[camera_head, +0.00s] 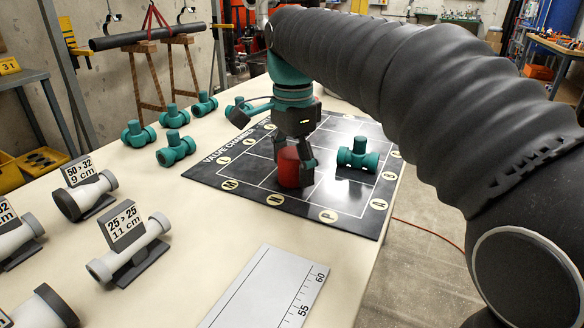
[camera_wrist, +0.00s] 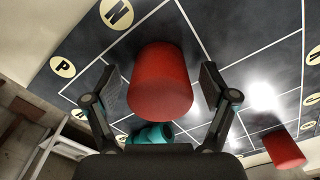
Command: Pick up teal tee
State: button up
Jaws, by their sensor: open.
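One teal tee (camera_head: 358,155) stands on the black lettered board, right of my gripper. A teal tee shows partly in the wrist view (camera_wrist: 150,134), behind a red cylinder. Several more teal tees (camera_head: 176,150) stand on the table left of the board. My gripper (camera_head: 297,163) points down over the board, open. Its fingers are on either side of the red cylinder (camera_head: 289,170), apart from it as far as the wrist view (camera_wrist: 160,85) shows. No tee is between the fingers.
A second red cylinder (camera_wrist: 285,150) stands on the board. The board (camera_head: 235,180) has a white grid and letter discs. Grey pipe pieces with labels (camera_head: 125,225) are at the table's left, a white ruler plate (camera_head: 265,290) in front. Clear table lies between.

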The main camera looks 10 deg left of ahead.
jog(key=shift+c, duration=0.2)
grip_shut()
jog(key=shift+r, duration=0.2)
